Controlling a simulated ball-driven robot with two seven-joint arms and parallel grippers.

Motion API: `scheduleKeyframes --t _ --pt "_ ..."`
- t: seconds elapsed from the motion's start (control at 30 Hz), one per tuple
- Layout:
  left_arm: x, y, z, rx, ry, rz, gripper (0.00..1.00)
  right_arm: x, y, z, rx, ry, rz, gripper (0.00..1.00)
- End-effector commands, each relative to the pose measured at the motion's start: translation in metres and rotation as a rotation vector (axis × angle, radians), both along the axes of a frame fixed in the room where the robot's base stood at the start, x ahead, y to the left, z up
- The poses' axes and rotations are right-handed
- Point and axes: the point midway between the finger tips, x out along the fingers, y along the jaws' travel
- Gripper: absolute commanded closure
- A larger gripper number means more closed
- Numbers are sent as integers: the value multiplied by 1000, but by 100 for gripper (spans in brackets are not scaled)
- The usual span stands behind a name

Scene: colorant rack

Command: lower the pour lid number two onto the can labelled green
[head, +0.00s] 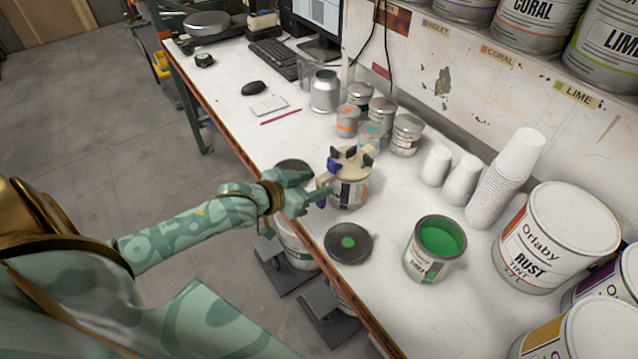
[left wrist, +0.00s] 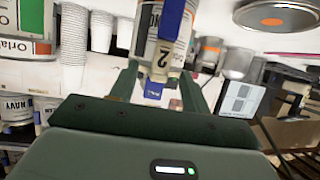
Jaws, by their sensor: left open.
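The pour lid number two (head: 350,160) is a cream lid with dark and blue parts, seated on a can (head: 351,193) near the table's front edge. Its blue-and-cream handle with a "2" shows in the left wrist view (left wrist: 168,45). My left gripper (head: 314,188) is open, its fingers on either side of that handle in the left wrist view (left wrist: 160,80); I cannot tell whether they touch it. The can labelled green (head: 423,266) stands upright and open to the right, with green paint inside. My right gripper is not in view.
A dark round lid with a green dot (head: 348,243) lies between the two cans. White cups (head: 497,190) and a large rust tint can (head: 556,236) stand behind the green can. Small cans (head: 407,135) stand behind the pour lid. A pencil (head: 281,116) lies farther back.

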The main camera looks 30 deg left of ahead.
Motion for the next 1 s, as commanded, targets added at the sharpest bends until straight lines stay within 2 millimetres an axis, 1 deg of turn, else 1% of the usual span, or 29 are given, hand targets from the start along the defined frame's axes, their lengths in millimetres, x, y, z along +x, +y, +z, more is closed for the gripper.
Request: scheduleKeyframes --t 0.03,0.1,0.2,0.5,0.57,0.6,0.67,0.7,0.73,0.77,0.8,0.83,1.0 --pt "7 -2 -4 -1 -1 1 53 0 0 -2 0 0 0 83" --pt "12 -4 -6 -2 1 1 53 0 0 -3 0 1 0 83" --pt "18 -5 -8 -2 1 1 53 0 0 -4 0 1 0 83" --pt "19 -6 -8 -1 0 0 53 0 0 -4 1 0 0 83" --pt "19 -6 -8 -1 0 0 69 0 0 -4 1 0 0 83" --pt "19 -6 -8 -1 0 0 81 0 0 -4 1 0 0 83" --pt "19 -6 -8 -1 0 0 97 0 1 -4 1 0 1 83" --pt "19 -6 -8 -1 0 0 100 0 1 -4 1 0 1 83" --pt "19 -6 -8 -1 0 0 100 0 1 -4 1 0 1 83" --pt "19 -6 -8 -1 0 0 84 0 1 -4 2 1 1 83" --pt "19 -6 -8 -1 0 0 95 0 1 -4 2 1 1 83" --pt "19 -6 -8 -1 0 0 100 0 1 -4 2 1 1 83" --pt "19 -6 -8 -1 0 0 100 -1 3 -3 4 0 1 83"
